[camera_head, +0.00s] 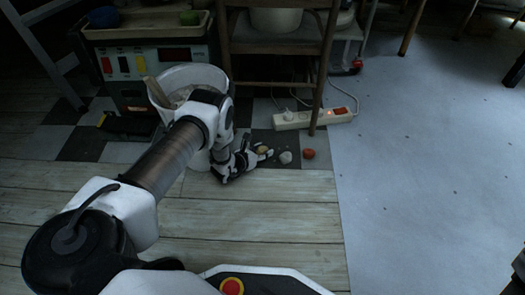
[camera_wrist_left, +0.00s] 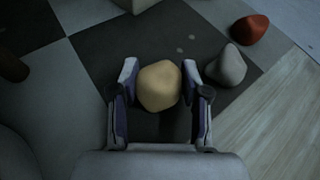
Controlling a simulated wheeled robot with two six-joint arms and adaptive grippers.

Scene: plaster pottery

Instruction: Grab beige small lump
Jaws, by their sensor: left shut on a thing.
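The beige small lump (camera_wrist_left: 159,86) is between the two fingers of my left gripper (camera_wrist_left: 160,80) in the left wrist view, and the gripper is shut on it. In the head view my left gripper (camera_head: 258,156) is low at the floor, and the beige lump (camera_head: 262,150) shows partly between its fingers. From these views I cannot tell whether the lump touches the floor. My right gripper is in neither view.
A grey-white lump (camera_head: 286,157) lies just right of the gripper, with a red-orange lump (camera_head: 309,154) beyond it. A white bucket (camera_head: 190,76) stands behind my left arm. A power strip (camera_head: 314,118) and a wooden stand (camera_head: 272,44) are behind. Open floor (camera_head: 430,180) lies right.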

